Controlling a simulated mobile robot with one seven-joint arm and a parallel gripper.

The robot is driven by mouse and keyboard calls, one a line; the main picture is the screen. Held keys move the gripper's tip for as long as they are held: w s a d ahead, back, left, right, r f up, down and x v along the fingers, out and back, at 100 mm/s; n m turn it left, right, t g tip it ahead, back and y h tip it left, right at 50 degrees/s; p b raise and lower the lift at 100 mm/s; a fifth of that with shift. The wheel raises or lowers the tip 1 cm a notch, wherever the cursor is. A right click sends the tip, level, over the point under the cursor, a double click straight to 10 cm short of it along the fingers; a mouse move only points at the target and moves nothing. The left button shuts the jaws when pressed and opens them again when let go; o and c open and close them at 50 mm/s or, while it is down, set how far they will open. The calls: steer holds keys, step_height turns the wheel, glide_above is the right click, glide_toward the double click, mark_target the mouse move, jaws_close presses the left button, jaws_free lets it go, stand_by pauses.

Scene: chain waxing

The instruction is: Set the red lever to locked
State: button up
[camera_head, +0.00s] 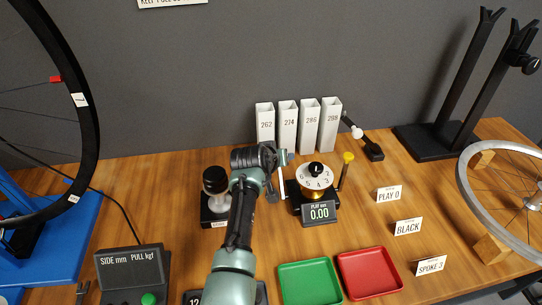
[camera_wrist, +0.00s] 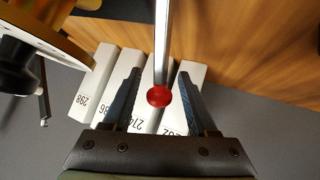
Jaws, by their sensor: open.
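The red lever shows in the wrist view as a silver rod with a round red knob (camera_wrist: 159,96) at its end. The knob lies between the two dark fingers of my gripper (camera_wrist: 161,74), with a visible gap on each side. In the head view my gripper (camera_head: 276,162) is just left of the white numbered dial (camera_head: 315,177). A pale upright rod (camera_head: 282,182) shows beside it, and the red knob is hidden there. I cannot make out a locked mark in either view.
White boxes (camera_head: 289,128) numbered 262 to 298 stand behind my gripper. A yellow-topped handle (camera_head: 347,160) is right of the dial, and a black-knobbed post (camera_head: 214,185) is to the left. Green (camera_head: 310,263) and red (camera_head: 345,262) trays lie in front.

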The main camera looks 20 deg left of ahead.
steer(key=p+v, duration=0.5)
steer(key=v, duration=0.6)
steer(key=shift+s, duration=0.35)
steer(key=shift+r, duration=0.1)
steer(key=d+r+m+t, duration=0.1)
steer(key=d+r+t, duration=0.25)
steer(key=r, duration=0.65)
steer(key=w+d+r+m+t+y, duration=0.15)
steer(key=d+r, duration=0.35)
steer(key=r, duration=0.5)
steer(key=d+r+m+t+h, duration=0.1)
steer(key=d+r+t, duration=0.3)
steer(key=r, duration=0.7)
steer(key=s+d+r+t+p, duration=0.1)
steer(key=s+d+r+t, duration=0.2)
steer(key=s+r, duration=0.45)
steer(key=s+d+r+m+t+h+p, duration=0.1)
steer(key=s+d+r+t, duration=0.2)
steer(key=s+r, duration=0.45)
steer(key=s+d+r+t+p, duration=0.15)
steer(key=s+d+r, duration=0.35)
steer(key=r, duration=0.5)
step_height(320, 180, up, 27)
steer(key=a+p, duration=0.1)
steer(key=p, duration=2.5)
steer(key=shift+s+a+f+t, duration=0.2)
steer(key=shift+a+f+t, duration=0.1)
steer(key=shift+t, duration=0.15)
